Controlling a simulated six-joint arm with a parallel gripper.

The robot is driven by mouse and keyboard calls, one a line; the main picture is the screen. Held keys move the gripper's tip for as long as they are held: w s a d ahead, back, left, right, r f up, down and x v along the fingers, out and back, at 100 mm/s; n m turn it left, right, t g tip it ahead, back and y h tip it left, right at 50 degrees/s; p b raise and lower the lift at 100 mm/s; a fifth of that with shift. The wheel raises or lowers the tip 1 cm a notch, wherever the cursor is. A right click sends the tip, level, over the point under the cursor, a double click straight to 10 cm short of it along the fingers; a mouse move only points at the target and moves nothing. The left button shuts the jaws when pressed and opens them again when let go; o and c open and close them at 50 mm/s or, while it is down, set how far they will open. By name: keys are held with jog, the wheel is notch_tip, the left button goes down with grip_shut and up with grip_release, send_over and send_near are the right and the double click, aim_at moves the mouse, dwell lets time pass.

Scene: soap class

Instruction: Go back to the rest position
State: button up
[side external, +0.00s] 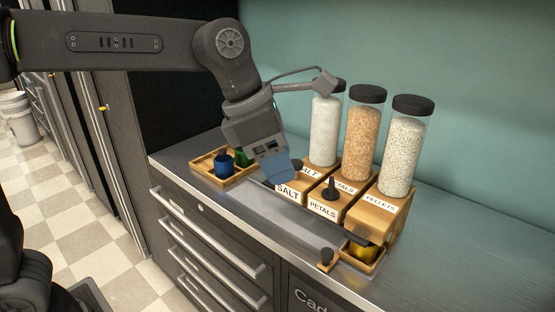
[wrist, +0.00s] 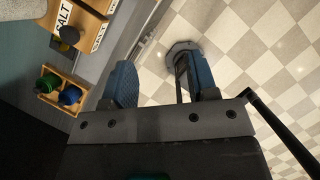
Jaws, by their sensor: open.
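My gripper (side external: 275,170) is above the metal counter, in front of the salt dispenser, in the side view. Its two blue fingers are apart with nothing between them in the wrist view (wrist: 157,88). The dispensers stand in a row on wooden bases: salt (side external: 325,130), petals (side external: 363,135) and pellets (side external: 403,155), each a clear cylinder with a black lid. A wooden tray (side external: 203,165) left of the gripper holds a blue cup (side external: 224,164) and a green one (side external: 242,157); both also show in the wrist view.
The steel counter (side external: 450,270) is bare at the front right. A small wooden tray (side external: 377,265) with a yellow item (side external: 363,251) sits below the pellets. A teal wall (side external: 480,80) rises behind the dispensers.

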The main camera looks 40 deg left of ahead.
jog(key=s+a+f+m+t+y, duration=0.1)
jog(key=s+a+f+m, duration=0.3)
jog(key=m, duration=0.9)
jog(key=s+a+f+m+t+y, duration=0.1)
jog(key=s+a+f+m+y, duration=0.1)
jog(key=s+a+m, duration=0.9)
jog(key=a+f+m, duration=0.1)
jog(key=m, duration=0.2)
jog(key=shift+s+f, duration=0.2)
jog(key=shift+f, duration=0.15)
